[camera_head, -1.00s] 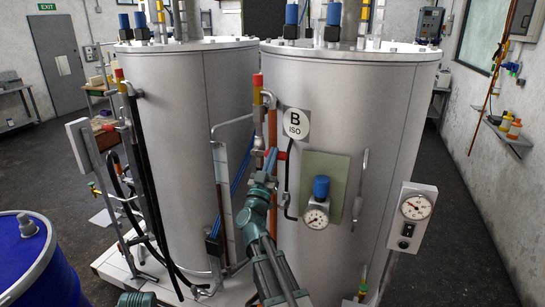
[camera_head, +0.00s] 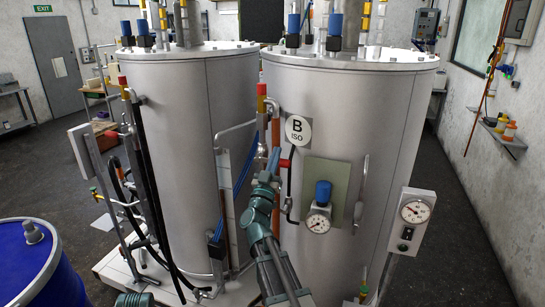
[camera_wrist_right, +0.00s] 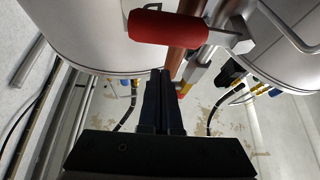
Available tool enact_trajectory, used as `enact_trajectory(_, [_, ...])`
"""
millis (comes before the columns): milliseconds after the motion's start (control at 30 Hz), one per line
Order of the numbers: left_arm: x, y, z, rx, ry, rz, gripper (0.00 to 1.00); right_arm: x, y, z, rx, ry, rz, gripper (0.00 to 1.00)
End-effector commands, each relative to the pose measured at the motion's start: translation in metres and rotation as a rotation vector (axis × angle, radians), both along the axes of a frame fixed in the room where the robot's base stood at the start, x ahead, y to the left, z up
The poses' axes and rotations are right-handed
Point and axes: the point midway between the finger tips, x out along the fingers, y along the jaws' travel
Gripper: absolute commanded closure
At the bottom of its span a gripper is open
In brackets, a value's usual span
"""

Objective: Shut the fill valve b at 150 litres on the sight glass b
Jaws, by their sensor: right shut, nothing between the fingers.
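Tank B (camera_head: 340,120) stands at the centre right with a round "B ISO" plate (camera_head: 297,130). The red handle, which looks like fill valve b (camera_head: 285,163), sits beside the copper pipe left of that plate. It shows large as a red grip (camera_wrist_right: 167,27) in the right wrist view. My right gripper (camera_head: 271,158) is close to the handle, partly hidden by its own arm. In the wrist view its dark fingers (camera_wrist_right: 160,90) are together and empty, with the handle above their tips in the picture. I cannot make out sight glass b or its level. My left gripper is not in view.
A second tank (camera_head: 180,110) stands on the left. A dial gauge with a blue cap (camera_head: 318,222) and a gauge box (camera_head: 412,220) are on the right. A blue drum (camera_head: 40,265) stands at lower left. Pipes and hoses crowd the space between the tanks.

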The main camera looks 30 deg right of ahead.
Motion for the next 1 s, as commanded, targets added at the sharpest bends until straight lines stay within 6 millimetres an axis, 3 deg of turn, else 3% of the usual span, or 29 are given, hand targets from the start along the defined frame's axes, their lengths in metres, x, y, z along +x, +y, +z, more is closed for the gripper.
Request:
enact_trajectory(33, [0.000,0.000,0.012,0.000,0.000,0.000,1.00,-0.002,-0.002,0.012,-0.001,0.000,0.000,1.00])
enact_trajectory(100, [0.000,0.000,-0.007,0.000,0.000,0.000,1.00,-0.011,0.008,-0.007,-0.001,-0.002,0.001,1.00])
enact_trajectory(533, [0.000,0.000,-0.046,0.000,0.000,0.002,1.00,-0.054,0.059,-0.045,-0.002,-0.002,0.002,1.00])
enact_trajectory(1000, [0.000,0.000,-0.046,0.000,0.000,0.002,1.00,-0.053,0.069,-0.047,-0.004,0.007,0.021,1.00])
